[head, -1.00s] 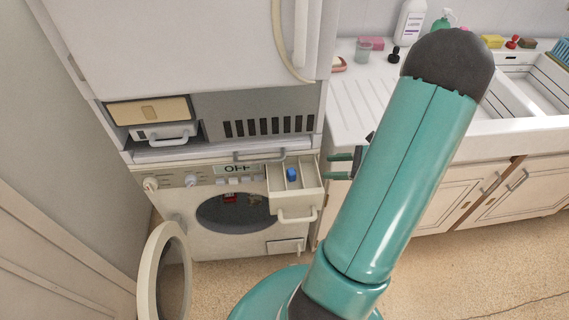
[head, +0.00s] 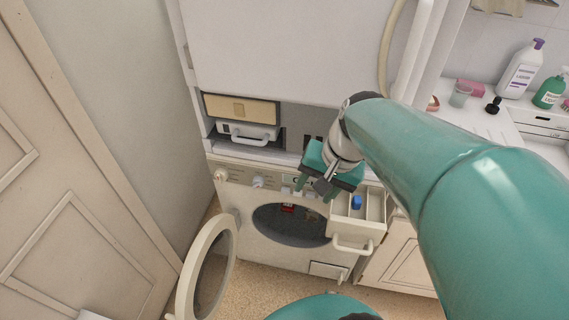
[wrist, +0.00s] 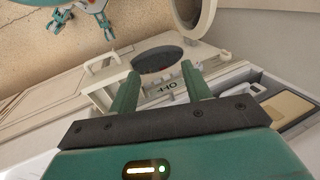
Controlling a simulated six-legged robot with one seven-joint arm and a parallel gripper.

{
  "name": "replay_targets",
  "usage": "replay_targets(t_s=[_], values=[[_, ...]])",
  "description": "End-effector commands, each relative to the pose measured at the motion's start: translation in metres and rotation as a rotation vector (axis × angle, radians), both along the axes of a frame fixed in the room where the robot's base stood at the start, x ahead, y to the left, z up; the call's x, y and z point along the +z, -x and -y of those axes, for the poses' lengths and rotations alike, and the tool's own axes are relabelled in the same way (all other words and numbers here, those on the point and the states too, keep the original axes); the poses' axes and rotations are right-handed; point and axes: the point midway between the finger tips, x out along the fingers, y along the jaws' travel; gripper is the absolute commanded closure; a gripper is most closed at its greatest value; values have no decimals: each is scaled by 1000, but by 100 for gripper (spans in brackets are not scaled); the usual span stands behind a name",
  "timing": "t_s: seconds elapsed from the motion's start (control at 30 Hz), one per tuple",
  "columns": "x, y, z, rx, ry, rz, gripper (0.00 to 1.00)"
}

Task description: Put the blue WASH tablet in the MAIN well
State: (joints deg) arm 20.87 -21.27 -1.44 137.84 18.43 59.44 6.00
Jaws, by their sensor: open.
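The blue tablet (head: 357,202) lies in the pulled-out detergent drawer (head: 352,226) of the washing machine, seemingly in its middle compartment. Dividers split the drawer into compartments; no well label is legible. My gripper (head: 315,190) is open and empty, in front of the machine's control panel, to the left of the drawer in the head view. In the wrist view, both green fingers (wrist: 160,72) stand apart with nothing between them. The drawer (wrist: 104,74) shows left of the fingers there, and the tablet cannot be made out.
The round washer door (head: 208,268) hangs open at lower left. A shelf above the machine holds a white handled case (head: 247,133) and a tan-fronted box (head: 240,109). Bottles (head: 520,70) stand on the counter at right. My arm covers much of the right side.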

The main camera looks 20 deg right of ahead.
Motion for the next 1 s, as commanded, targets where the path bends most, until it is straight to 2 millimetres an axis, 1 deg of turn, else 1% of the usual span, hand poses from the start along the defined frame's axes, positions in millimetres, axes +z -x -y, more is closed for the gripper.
replay_targets(t_s=[0.03,0.1,0.2,0.33,0.5,1.0], values=[[11,4,-14,96,69,54,52],[24,9,-27,222,167,126,52],[41,16,-43,378,288,226,52],[57,22,-56,510,393,324,52],[63,25,-60,562,438,363,52],[63,25,-59,558,435,361,52]])
